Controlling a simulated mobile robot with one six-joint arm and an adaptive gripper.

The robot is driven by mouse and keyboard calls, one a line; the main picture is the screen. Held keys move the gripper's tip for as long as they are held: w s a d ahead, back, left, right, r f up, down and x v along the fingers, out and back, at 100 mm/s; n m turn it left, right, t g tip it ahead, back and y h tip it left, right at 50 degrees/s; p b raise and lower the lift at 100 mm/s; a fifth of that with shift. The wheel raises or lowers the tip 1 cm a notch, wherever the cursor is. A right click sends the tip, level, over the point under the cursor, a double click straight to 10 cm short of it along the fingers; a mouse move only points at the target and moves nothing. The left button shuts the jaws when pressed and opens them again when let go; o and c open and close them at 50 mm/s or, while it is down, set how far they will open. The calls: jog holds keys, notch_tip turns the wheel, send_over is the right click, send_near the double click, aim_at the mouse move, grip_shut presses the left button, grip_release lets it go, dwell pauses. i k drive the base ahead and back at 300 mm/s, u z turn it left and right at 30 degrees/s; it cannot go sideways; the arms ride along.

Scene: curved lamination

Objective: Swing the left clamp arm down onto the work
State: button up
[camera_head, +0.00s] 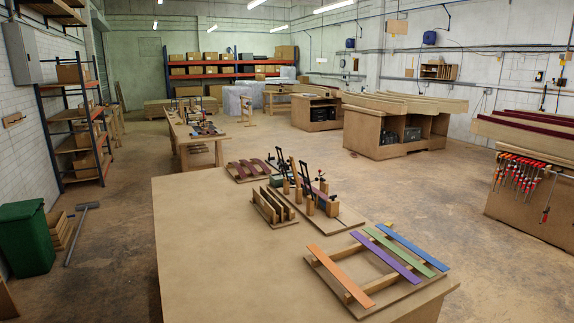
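A clamping jig stands on a brown base board (340,217) on the near bench. Two dark toggle clamps rise from the jig. The left clamp (282,165) has a dark arm that stands up, and the right clamp (304,178) also stands up. A purple strip (319,193) of the work shows between wooden blocks beside the clamps. It is too small to tell whether either clamp touches it. My gripper is not in this view.
Coloured strips lie on a frame (352,293) at the near right, and curved pieces (247,170) lie behind. The near bench (215,240) is bare at left. A green bin (26,240) stands on the floor.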

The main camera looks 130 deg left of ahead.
aim_at(306, 182)
jog(key=u, duration=1.6)
jog(key=i, duration=1.35)
jog(key=u, duration=1.3)
